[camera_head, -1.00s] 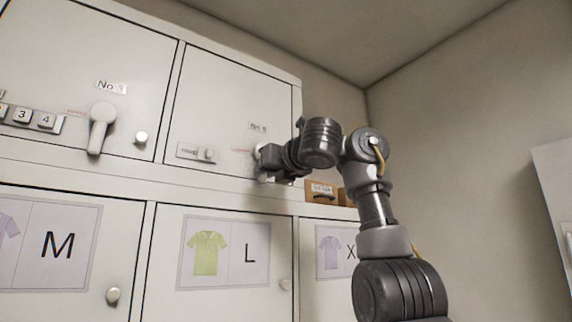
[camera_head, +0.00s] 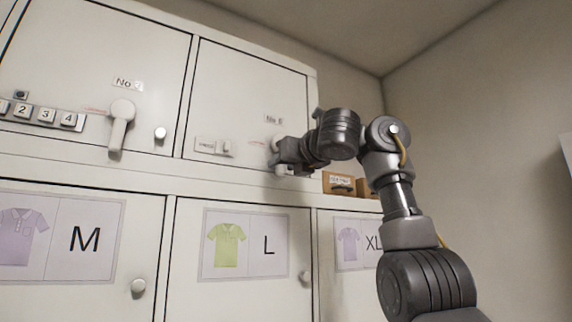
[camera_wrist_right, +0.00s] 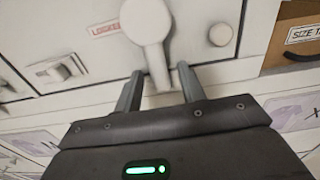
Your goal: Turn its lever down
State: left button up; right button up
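The lever on the right upper locker door has a white round hub (camera_head: 277,141); my gripper hides most of it in the head view. In the right wrist view the pale lever (camera_wrist_right: 154,55) runs from its hub down the door, square to the door's bottom edge. My right gripper (camera_wrist_right: 160,72) is open, with one dark finger on each side of the lever's lower end; I cannot tell whether either touches it. The gripper also shows in the head view (camera_head: 282,160). My left gripper is not in view.
A small sliding latch (camera_head: 213,147) sits left of the lever and a round knob (camera_wrist_right: 221,34) right of it. The neighbouring door has its own downward lever (camera_head: 119,125) and numbered buttons (camera_head: 45,115). Cardboard boxes (camera_head: 340,184) stand beside the locker, near my right wrist.

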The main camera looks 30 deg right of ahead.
jog(key=s+b, duration=0.7)
jog(key=s, duration=0.3)
jog(key=shift+s, duration=0.4)
